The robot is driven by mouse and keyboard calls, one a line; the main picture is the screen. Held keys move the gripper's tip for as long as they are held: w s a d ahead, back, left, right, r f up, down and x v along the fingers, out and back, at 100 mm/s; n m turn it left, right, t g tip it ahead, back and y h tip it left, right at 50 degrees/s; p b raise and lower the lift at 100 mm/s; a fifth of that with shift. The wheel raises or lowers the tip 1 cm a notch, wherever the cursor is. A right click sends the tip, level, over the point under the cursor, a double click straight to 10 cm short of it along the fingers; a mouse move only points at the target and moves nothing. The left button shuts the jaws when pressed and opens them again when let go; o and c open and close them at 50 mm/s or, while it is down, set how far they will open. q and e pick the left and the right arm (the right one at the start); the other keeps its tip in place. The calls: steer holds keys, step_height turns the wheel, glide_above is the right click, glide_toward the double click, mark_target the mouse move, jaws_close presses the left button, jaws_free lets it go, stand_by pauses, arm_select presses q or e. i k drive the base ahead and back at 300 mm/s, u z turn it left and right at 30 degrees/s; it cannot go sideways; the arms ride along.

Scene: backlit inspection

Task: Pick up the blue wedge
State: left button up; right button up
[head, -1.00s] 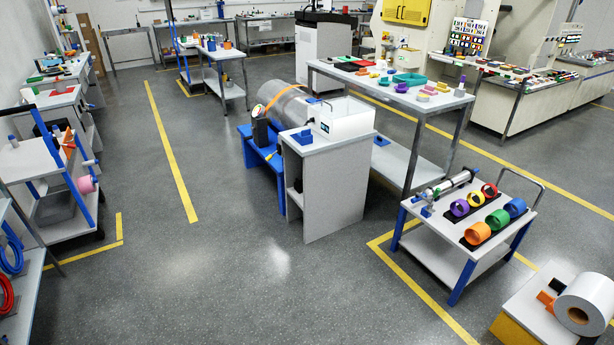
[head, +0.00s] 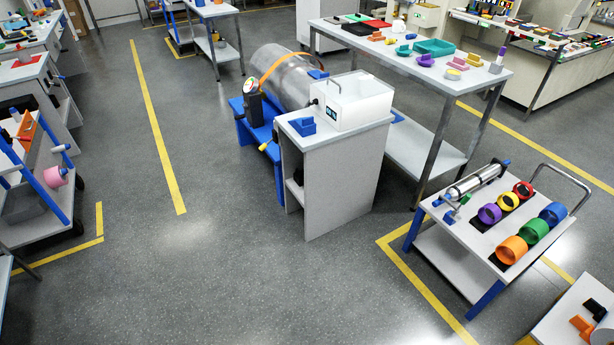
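A small blue block (head: 302,127), which looks like the blue wedge, lies on the grey top of a narrow cabinet (head: 338,182). It sits near the cabinet's left edge, just left of a white box-shaped machine (head: 354,101) with a handle and a dark display. The block is too small for me to make out its exact slope. Neither of my grippers is in view, and nothing touches the block.
A blue stand with a metal cylinder (head: 281,75) adjoins the cabinet at the back left. A tall table (head: 340,33) stands behind, a trolley with coloured rings (head: 467,237) at the right. Open grey floor (head: 240,290) lies in front and left.

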mark_target(306, 127)
steer(key=z, duration=0.15)
steer(key=i, duration=0.55)
steer(key=z, duration=0.5)
steer(key=i, duration=1.25)
steer(key=z, duration=0.2)
